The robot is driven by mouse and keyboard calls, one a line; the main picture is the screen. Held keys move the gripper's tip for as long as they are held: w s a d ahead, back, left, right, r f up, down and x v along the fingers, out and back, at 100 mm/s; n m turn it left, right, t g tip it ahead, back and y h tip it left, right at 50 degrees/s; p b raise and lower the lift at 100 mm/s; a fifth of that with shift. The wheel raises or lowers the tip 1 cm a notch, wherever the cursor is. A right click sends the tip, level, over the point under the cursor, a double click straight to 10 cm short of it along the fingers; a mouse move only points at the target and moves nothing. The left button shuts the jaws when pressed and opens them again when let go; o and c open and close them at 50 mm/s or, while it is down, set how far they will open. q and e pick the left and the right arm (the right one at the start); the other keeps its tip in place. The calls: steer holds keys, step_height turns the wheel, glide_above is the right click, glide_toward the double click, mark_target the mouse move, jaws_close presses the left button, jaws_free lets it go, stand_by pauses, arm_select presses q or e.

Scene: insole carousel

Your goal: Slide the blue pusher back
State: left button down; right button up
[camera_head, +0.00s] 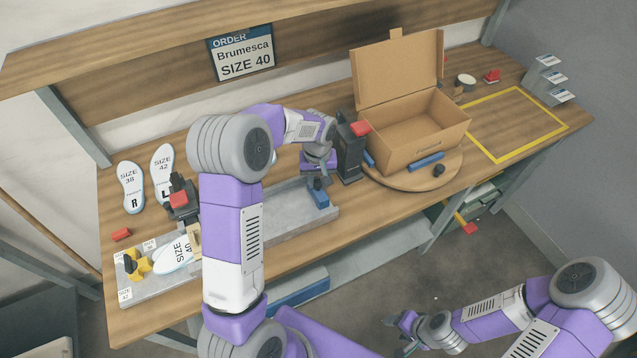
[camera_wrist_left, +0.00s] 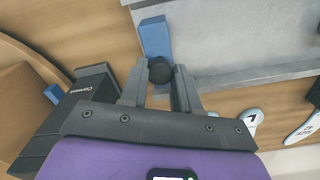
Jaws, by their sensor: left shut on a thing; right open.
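The blue pusher (camera_head: 321,199) sits at the right end of the grey tray (camera_head: 270,228). The pusher also shows in the left wrist view (camera_wrist_left: 155,37), with a round black knob (camera_wrist_left: 160,70) at its near side. My left gripper (camera_head: 318,182) is lowered over the pusher. In the left wrist view its fingers (camera_wrist_left: 158,88) are on either side of the knob, shut on it. My right gripper (camera_head: 405,328) is open and empty, low in front of the table. My left arm hides part of the tray's middle.
An open cardboard box (camera_head: 420,125) stands on a round wooden turntable (camera_head: 400,184), right of a dark upright device (camera_head: 350,150). Insoles marked 38 (camera_head: 131,187) and 42 (camera_head: 160,165) lie at the left. A size 40 insole (camera_head: 178,255) lies near the tray's left end.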

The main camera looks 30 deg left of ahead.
mark_target(320, 182)
arm_select(q)
steer(key=shift+w+d+r, duration=0.1)
steer(key=shift+w, duration=0.1)
steer(key=c, duration=0.8)
jaws_free()
steer(key=shift+w, duration=0.15)
steer(key=shift+r, duration=0.1)
step_height(320, 182, up, 7)
steer(key=shift+r+p, duration=0.2)
steer(key=shift+p, duration=0.2)
